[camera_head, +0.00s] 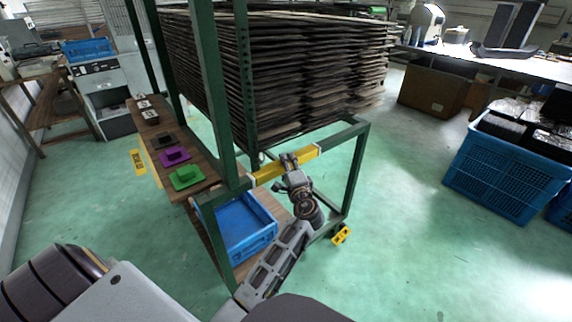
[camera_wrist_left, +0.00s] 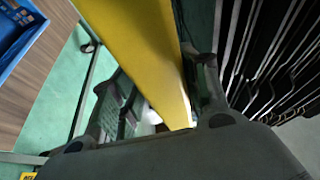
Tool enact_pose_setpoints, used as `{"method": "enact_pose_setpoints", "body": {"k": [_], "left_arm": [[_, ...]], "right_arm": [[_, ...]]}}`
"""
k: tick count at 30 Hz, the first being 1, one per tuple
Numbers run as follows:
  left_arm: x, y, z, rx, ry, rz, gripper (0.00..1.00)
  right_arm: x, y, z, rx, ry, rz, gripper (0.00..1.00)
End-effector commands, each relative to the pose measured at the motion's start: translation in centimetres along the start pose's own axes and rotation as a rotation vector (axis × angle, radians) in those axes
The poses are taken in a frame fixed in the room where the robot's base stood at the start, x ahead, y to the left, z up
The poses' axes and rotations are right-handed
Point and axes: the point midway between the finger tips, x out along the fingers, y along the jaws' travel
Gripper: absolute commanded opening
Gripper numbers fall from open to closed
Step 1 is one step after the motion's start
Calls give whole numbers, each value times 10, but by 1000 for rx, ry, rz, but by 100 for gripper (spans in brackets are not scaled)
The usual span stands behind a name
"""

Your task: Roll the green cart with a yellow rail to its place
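The green cart (camera_head: 354,178) is a tall dark-green frame right in front of me, with a yellow rail (camera_head: 267,173) across its near side. The rail also shows large in the left wrist view (camera_wrist_left: 132,40). My left gripper (camera_head: 289,161) is at the middle of the rail, with one finger on each side of it. My right gripper is not in view. A yellow floor marking (camera_head: 341,235) lies by the cart's near right foot. Another (camera_head: 138,162) lies left of it.
A tall stack of dark panels (camera_head: 300,80) stands behind the rail. A wooden shelf (camera_head: 165,145) holds green, purple and dark pieces. A blue crate (camera_head: 245,245) sits low in the frame. A blue basket (camera_head: 490,185) stands right; the floor between is clear.

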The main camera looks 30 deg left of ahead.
Motion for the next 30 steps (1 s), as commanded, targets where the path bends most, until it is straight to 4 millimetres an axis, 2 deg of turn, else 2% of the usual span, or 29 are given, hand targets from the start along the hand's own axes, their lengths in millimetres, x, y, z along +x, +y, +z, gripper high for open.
{"method": "enact_pose_setpoints", "body": {"k": [8,17,23,30], "left_arm": [[2,-2,1,-1,-2,-4,58],[-3,-2,1,-1,-2,-4,58],[-18,-2,1,-1,-2,-5,58],[-46,0,0,-1,1,0,58]], "right_arm": [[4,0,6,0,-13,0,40],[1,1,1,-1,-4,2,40],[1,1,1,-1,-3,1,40],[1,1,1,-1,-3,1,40]]}}
